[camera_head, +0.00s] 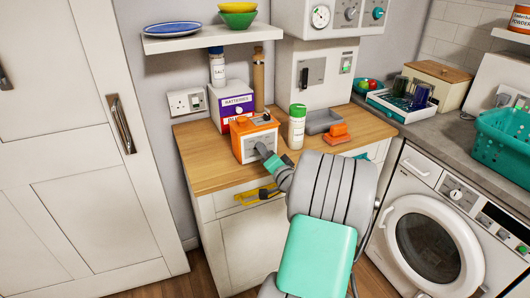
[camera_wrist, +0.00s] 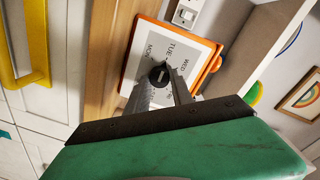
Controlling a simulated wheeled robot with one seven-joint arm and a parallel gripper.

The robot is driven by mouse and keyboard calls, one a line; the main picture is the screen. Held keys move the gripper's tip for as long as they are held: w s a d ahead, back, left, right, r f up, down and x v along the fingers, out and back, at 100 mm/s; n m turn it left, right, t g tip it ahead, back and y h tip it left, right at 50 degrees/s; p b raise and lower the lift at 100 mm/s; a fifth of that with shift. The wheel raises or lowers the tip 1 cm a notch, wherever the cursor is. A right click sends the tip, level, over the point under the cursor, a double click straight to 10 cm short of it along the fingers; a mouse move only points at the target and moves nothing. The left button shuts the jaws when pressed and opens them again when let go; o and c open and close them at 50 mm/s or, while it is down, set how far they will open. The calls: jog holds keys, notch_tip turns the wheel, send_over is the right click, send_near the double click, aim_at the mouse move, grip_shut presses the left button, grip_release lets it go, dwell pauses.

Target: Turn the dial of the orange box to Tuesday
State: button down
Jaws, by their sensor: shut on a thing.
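The orange box (camera_head: 256,122) stands on the wooden counter, its pale front face turned toward me. In the wrist view the box's face (camera_wrist: 189,57) carries day labels, with MON, TUE and WED readable; the lower labels are partly hidden by my fingers. The dark round dial (camera_wrist: 158,76) sits in the middle of that face. My gripper (camera_wrist: 160,88) is shut on the dial, a finger on either side of it. I cannot tell surely which day the dial's mark points at.
A purple batteries box (camera_head: 232,103) stands behind the orange box. A green-capped jar (camera_head: 297,126) stands close to its right, with a grey tray (camera_head: 323,121) and an orange sponge (camera_head: 337,133) beyond. A yellow drawer handle (camera_head: 258,194) juts out below the counter edge.

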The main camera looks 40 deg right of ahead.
jog(key=c, duration=1.1)
grip_release()
jog(key=shift+s, duration=0.1)
jog(key=b+v, duration=0.1)
jog(key=v, duration=0.6)
jog(key=shift+s, duration=0.3)
jog(key=shift+a, duration=0.1)
